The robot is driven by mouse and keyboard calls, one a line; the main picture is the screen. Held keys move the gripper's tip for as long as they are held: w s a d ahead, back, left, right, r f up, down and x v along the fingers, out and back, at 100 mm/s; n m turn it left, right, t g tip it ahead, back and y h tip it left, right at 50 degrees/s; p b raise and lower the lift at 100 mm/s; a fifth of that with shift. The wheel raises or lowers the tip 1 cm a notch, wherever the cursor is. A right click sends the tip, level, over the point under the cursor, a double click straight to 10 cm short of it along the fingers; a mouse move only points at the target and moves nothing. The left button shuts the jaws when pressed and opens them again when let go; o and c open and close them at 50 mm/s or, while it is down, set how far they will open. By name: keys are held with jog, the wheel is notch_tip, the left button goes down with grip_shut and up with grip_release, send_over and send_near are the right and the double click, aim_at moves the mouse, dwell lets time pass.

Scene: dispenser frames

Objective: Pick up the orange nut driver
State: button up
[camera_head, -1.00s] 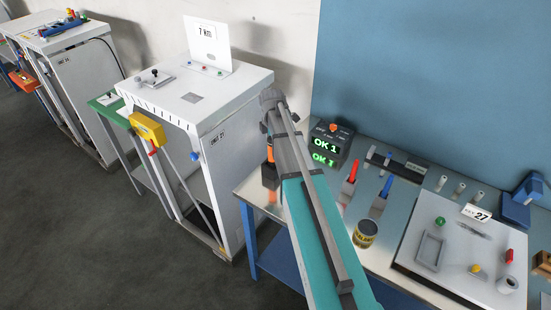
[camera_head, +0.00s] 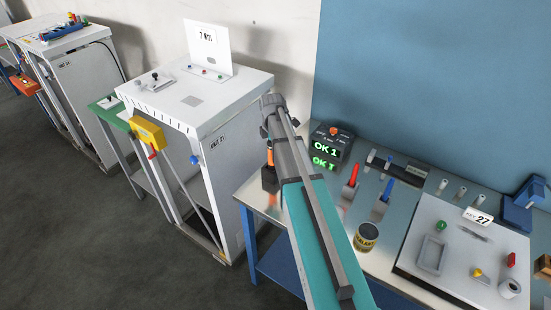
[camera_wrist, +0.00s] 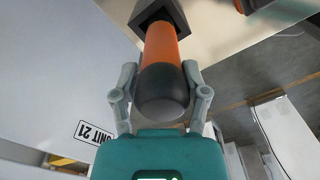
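The orange nut driver (camera_wrist: 161,48) has an orange handle with a dark rounded end. In the wrist view its handle lies between the two grey fingers of my gripper (camera_wrist: 160,70), with the dark end toward my palm. The fingertips are close on both sides of the handle; I cannot tell whether they touch it. The far end of the driver goes into a dark holder (camera_wrist: 157,15). In the head view the driver (camera_head: 270,157) stands upright at the left end of the bench, partly behind my arm, above its dark holder (camera_head: 269,180). My fingers are hidden there.
The metal bench (camera_head: 297,218) holds a display box (camera_head: 331,145), a red-handled tool (camera_head: 354,174), a blue-handled tool (camera_head: 386,190), a yellow-labelled can (camera_head: 366,237) and a white panel (camera_head: 455,270). A white cabinet (camera_head: 235,180) stands close on the left.

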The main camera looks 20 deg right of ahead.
grip_shut()
jog(key=shift+r, duration=0.1)
notch_tip(320, 180, up, 10)
jog(key=p, duration=1)
dwell(0.8)
